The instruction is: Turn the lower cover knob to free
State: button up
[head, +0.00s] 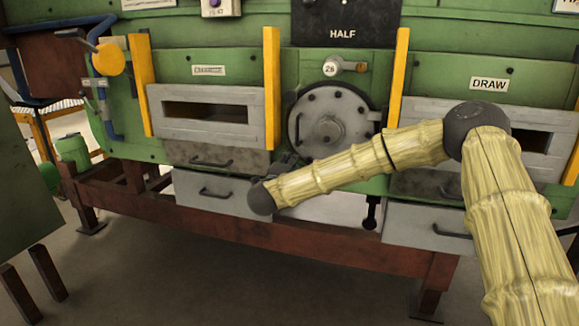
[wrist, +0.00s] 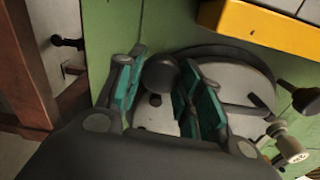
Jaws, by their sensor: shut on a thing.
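The round grey cover (head: 325,118) with bolts around its rim sits on the green furnace front in the head view. It also shows in the wrist view (wrist: 235,78), behind my fingers. The lower cover knob (wrist: 160,74) is a dark rounded knob at the cover's lower edge; in the head view my arm hides it. My gripper (wrist: 163,64) has its teal-padded fingers on both sides of this knob and is shut on it. The knob's exact turn angle cannot be told. Another dark knob (wrist: 298,99) stands at the cover's far side in the wrist view.
Yellow posts (head: 271,88) (head: 398,75) stand on both sides of the cover. A grey slotted door (head: 208,115) is at left, with handled drawers (head: 222,192) below. A dark pin (head: 371,212) hangs below the cover. The floor in front is clear.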

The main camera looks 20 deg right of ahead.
jog(key=shift+f, duration=0.15)
jog(key=o, duration=1)
jog(key=shift+d, duration=0.1)
jog(key=shift+s, duration=0.15)
jog(key=v, duration=1.2)
